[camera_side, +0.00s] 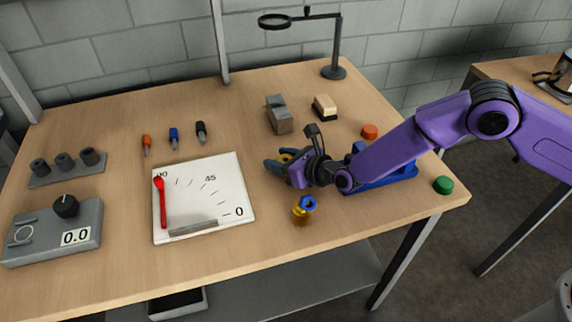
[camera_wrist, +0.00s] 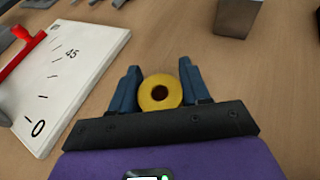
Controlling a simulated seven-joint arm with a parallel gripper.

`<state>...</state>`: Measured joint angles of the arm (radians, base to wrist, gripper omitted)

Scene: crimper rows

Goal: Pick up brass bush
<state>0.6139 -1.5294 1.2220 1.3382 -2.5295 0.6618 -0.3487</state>
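The brass bush (camera_wrist: 160,92) is a yellow ring with a dark central hole. In the wrist view it sits between the two blue fingers of my gripper (camera_wrist: 160,88), with its sides very close to both. I cannot tell whether the fingers press on it or stand just clear.
The white dial board (camera_side: 200,199) with a red pointer lies left of my gripper.

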